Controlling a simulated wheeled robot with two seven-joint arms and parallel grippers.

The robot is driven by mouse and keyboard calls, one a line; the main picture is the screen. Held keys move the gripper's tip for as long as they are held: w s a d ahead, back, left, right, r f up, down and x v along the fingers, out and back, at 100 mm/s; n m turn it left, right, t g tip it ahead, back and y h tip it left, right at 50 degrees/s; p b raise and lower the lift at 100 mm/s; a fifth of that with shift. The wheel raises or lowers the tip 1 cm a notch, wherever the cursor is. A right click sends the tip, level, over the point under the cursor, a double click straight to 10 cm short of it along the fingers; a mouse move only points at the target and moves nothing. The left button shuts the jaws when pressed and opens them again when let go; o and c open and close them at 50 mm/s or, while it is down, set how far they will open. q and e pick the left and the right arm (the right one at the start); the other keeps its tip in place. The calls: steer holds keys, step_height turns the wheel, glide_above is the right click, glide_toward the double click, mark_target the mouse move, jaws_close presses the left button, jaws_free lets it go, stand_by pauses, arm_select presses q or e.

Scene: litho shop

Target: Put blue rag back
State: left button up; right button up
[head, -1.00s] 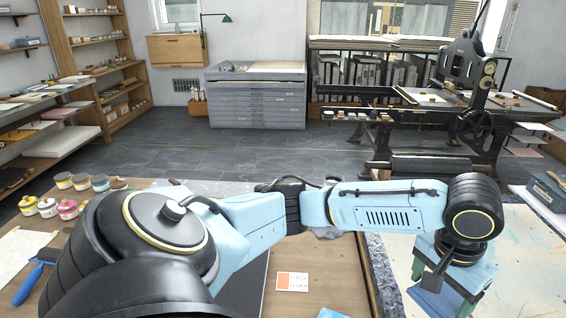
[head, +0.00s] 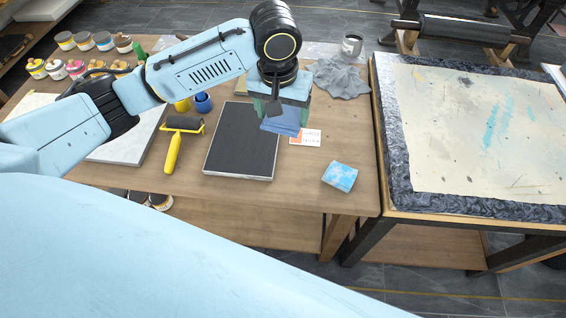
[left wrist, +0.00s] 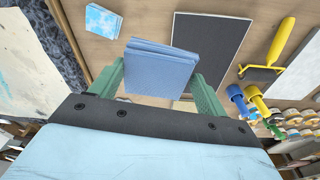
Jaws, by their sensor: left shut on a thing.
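The blue rag (head: 283,126) is a folded, flat blue cloth. My left gripper (head: 280,108) is shut on it and holds it above the wooden table, near the right edge of the black slab. In the left wrist view the rag (left wrist: 158,68) sits between the green fingers (left wrist: 155,85), with its folded layers showing. A second cloth-like block, light blue with white mottling (head: 340,176), lies on the table to the right; it also shows in the left wrist view (left wrist: 102,20). My right gripper is not in view.
The black slab (head: 240,140) lies beside a yellow-handled roller (head: 173,150). A card with an orange patch (head: 306,138), a grey crumpled cloth (head: 342,78) and a tin (head: 351,46) lie nearby. The paint-marked bed (head: 480,130) stands across a gap to the right.

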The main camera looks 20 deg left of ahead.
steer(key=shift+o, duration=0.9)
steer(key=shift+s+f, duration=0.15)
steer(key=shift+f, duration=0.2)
arm_select(q)
steer(key=d+f, duration=0.1)
steer(key=f, duration=0.4)
steer(key=w+d+f+n+b, duration=0.1)
steer(key=d+f, duration=0.1)
steer(key=f, duration=0.4)
steer(key=d+f+n, duration=0.1)
steer(key=f, duration=0.5)
steer(key=shift+w+d+b, duration=0.35)
steer(key=shift+f+b, duration=0.45)
steer(key=shift+f, duration=1.7)
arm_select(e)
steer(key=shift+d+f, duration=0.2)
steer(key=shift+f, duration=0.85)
arm_select(q)
steer(key=shift+f, duration=0.1)
steer(key=o, duration=0.6)
